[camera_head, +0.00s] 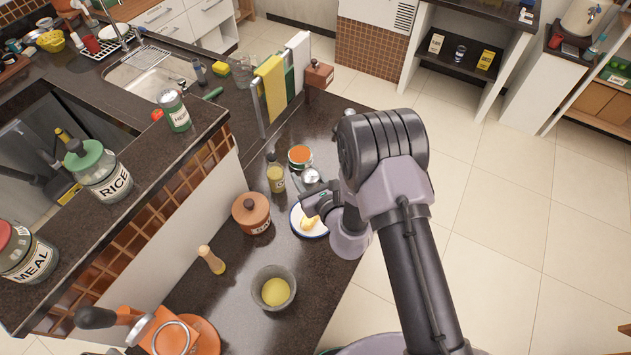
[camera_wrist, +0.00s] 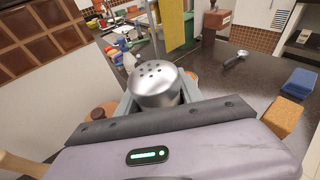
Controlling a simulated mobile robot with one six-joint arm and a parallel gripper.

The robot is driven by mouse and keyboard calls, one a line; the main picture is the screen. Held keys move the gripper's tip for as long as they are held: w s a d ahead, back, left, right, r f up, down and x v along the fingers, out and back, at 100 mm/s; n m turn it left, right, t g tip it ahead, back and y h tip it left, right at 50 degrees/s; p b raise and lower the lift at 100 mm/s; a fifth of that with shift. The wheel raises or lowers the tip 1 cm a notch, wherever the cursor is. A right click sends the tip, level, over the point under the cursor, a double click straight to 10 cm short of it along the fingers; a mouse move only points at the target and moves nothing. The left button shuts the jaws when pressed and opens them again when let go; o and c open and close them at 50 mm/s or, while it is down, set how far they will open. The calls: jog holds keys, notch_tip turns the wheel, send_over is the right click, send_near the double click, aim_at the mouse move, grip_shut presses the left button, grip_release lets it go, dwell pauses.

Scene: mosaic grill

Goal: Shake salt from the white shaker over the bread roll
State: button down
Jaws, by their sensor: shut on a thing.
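My gripper (camera_head: 314,196) is shut on the shaker, whose rounded silver cap with holes shows in the head view (camera_head: 311,176) and large in the wrist view (camera_wrist: 158,84). The cap faces up, so the shaker looks roughly upright. Its body is mostly hidden between the jaws. The yellowish bread roll (camera_head: 308,223) lies on a white plate with a blue rim (camera_head: 312,236) on the dark counter. In the head view my gripper is just behind and above the plate, partly covering it. The roll is not visible in the wrist view.
Close by on the counter stand an open can (camera_head: 300,155), a small bottle (camera_head: 276,176), a lidded brown pot (camera_head: 256,224) and a grey bowl (camera_head: 259,290). A rail with a yellow towel (camera_head: 271,88) stands behind. A blue block (camera_wrist: 299,82) lies at the right in the wrist view.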

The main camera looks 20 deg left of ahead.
jog(key=w+f+n+t+b, duration=0.1)
jog(key=f+n+b, duration=0.2)
jog(key=b, duration=0.5)
jog(key=w+d+f+n+t+y+b, duration=0.1)
jog(key=f+n+b, duration=0.3)
jog(key=b, duration=0.5)
jog(key=w+f+n+t+y+b, duration=0.1)
jog(key=f+n+b, duration=0.3)
jog(key=b, duration=0.4)
jog(key=shift+w+d+f+t, duration=0.35)
jog(key=shift+w+f+t, duration=0.25)
jog(key=shift+f+t, duration=0.15)
notch_tip(320, 180, up, 3)
jog(key=n+y+b, duration=0.1)
jog(key=n+b, duration=0.2)
jog(key=b, duration=0.2)
jog(key=n+y+b, duration=0.1)
jog(key=n+b, duration=0.3)
jog(key=b, duration=0.2)
jog(key=shift+f+y, duration=0.1)
jog(key=shift+y, duration=0.3)
jog(key=n+b, duration=0.2)
jog(key=shift+s+a+r+g+y+b, duration=0.1)
jog(key=shift+s+r+g+y+b, duration=0.05)
jog(key=shift+r+g+y+b, duration=0.2)
jog(key=shift+s+r+n+y+b, duration=0.1)
jog(key=shift+r+n+y+b, duration=0.35)
jog(key=shift+n+b, duration=0.35)
jog(key=shift+r+p, duration=0.15)
jog(key=shift+p, duration=0.15)
